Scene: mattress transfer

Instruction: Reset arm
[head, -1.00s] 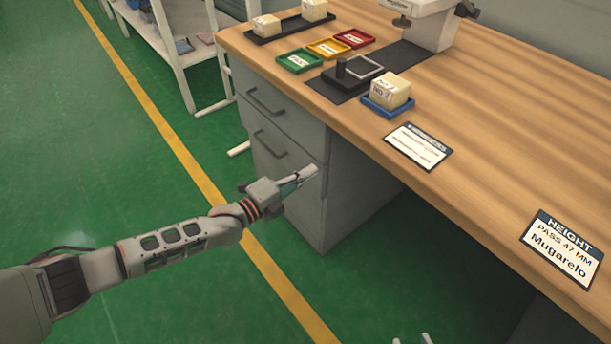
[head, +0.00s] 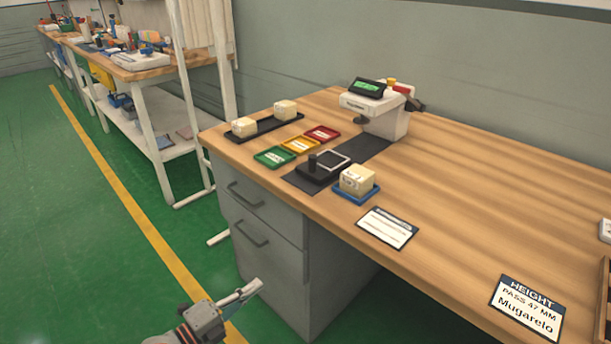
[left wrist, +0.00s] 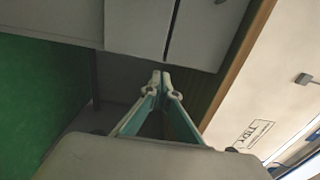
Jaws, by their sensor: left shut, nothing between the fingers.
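My left gripper (head: 250,288) is low at the bottom of the head view, in front of the grey drawer cabinet (head: 262,262) and below the tabletop. In the left wrist view its two fingers (left wrist: 161,75) meet at the tips with nothing between them. The wooden workbench (head: 470,185) fills the right of the head view. My right gripper does not show.
Green, yellow and red trays (head: 322,132) lie behind a black fixture (head: 316,168). A measuring device (head: 375,112) stands at the back. A label card (head: 388,228) and a height card (head: 527,307) lie near the front edge. Another bench (head: 125,60) stands at the far left. Green floor (head: 80,220) is open at left.

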